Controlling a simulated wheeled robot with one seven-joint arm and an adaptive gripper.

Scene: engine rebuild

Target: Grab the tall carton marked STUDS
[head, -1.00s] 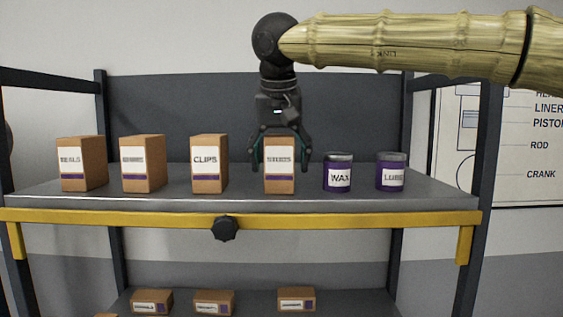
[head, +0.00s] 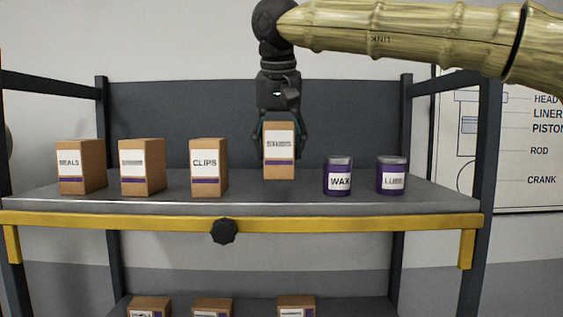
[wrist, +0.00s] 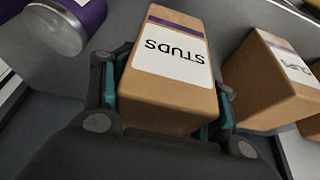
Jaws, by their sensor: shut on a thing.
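The tall brown STUDS carton (head: 279,166), with a white label and a purple stripe, is upright in the head view. My gripper (head: 280,140) is above and around it, shut on its two sides. The carton's base appears raised a little above the shelf top. In the wrist view the STUDS carton (wrist: 171,62) sits between the fingers of my gripper (wrist: 167,100), its label facing the camera upside down.
The CLIPS carton (head: 208,180) stands to the left, with two more cartons beyond it. The purple WAX can (head: 338,186) and another purple can (head: 392,184) stand to the right. A yellow rail (head: 330,222) edges the shelf front. Small boxes are on a lower shelf.

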